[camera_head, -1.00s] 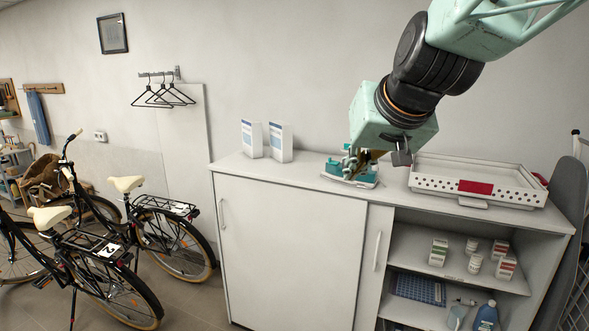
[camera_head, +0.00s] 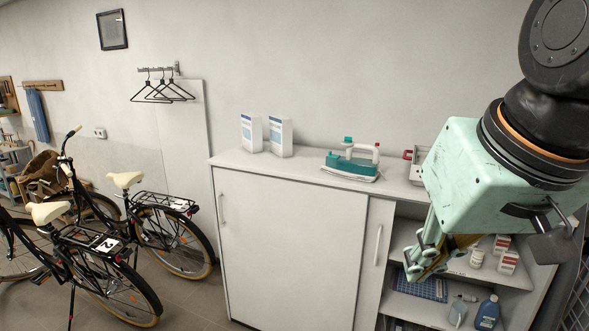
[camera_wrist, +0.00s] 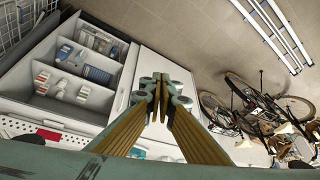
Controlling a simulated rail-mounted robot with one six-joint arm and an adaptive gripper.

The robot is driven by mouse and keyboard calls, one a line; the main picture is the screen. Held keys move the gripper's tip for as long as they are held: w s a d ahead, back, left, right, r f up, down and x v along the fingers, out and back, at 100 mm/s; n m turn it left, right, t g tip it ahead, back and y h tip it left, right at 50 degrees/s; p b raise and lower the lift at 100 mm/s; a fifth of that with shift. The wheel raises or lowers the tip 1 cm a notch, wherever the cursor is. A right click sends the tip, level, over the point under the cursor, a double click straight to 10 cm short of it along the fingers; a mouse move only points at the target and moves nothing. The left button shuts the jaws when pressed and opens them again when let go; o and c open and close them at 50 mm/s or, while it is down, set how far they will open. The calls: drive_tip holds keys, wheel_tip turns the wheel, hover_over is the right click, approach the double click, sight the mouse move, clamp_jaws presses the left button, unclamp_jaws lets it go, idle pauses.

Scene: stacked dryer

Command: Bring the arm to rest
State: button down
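My gripper (camera_head: 432,262) hangs at the right in the head view, in front of the cabinet's open shelves. Its green wrist housing above it covers part of the countertop. In the wrist view my gripper (camera_wrist: 161,92) shows two gold-striped fingers that come together at the tips. Nothing shows between them. The gripper points downward and appears clear of the cabinet; the exact gap to the shelves cannot be told.
A white cabinet (camera_head: 290,245) carries a teal iron (camera_head: 350,162) and two white boxes (camera_head: 280,137). A tray (camera_head: 416,172) is mostly hidden behind my arm. Shelves hold bottles (camera_head: 487,313) and small boxes (camera_head: 508,262). Bicycles (camera_head: 165,235) stand left; floor between is clear.

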drive_tip(key=s+d+f, duration=0.1)
drive_tip(key=s+f, duration=0.1)
drive_tip(key=s, duration=0.4)
drive_tip(key=s+d+f+g+b, duration=0.1)
drive_tip(key=s+d+f, duration=0.1)
drive_tip(key=s, duration=0.4)
drive_tip(key=shift+f+h, duration=0.4)
